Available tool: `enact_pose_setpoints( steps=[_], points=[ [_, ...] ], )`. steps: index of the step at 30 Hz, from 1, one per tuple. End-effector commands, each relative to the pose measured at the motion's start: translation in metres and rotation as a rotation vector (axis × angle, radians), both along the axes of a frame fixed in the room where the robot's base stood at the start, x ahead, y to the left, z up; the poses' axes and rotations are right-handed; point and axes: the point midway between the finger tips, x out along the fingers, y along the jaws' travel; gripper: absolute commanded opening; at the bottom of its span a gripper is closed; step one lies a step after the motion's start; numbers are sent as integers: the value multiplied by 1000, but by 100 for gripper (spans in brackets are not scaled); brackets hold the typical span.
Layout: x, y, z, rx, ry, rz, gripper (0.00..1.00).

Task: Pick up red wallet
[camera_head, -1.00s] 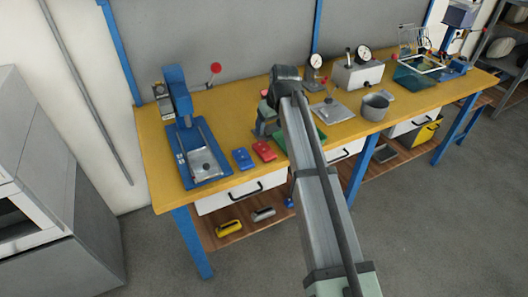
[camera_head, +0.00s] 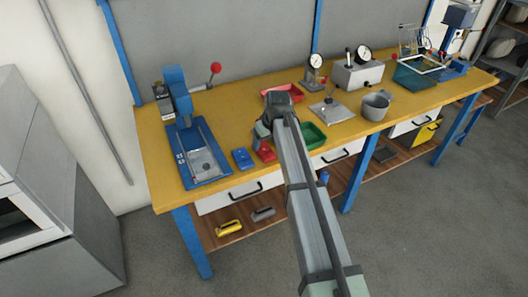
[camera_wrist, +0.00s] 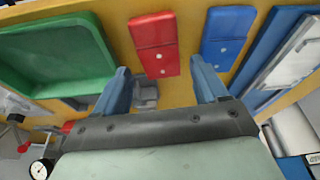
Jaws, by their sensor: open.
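The red wallet (camera_head: 265,152) lies flat on the yellow workbench near its front edge, just right of the blue wallet (camera_head: 242,158). In the wrist view the red wallet (camera_wrist: 156,42) is ahead of my gripper (camera_wrist: 166,80), roughly between the lines of its two fingers. The fingers are apart with nothing between them. In the head view my gripper (camera_head: 263,134) is beside and above the red wallet and hides part of it. The blue wallet also shows in the wrist view (camera_wrist: 224,38), beyond the right finger.
A green tray (camera_head: 313,136) stands close right of the red wallet, and a red tray (camera_head: 285,93) lies behind. A blue press (camera_head: 190,140) with a lever stands at left. A metal plate (camera_head: 332,112) and grey pot (camera_head: 375,106) are further right.

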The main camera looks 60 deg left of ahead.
Motion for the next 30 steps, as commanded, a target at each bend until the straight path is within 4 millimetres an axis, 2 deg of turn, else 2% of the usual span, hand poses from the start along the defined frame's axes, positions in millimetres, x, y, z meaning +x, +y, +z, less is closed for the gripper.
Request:
enact_pose_setpoints(
  steps=[9, 17, 30],
  points=[
    [0, 10, -38, -1, 1, 0, 72],
    [0, 11, -42, 0, 0, 0, 72],
    [0, 11, -42, 0, 0, 0, 32]
  ],
)
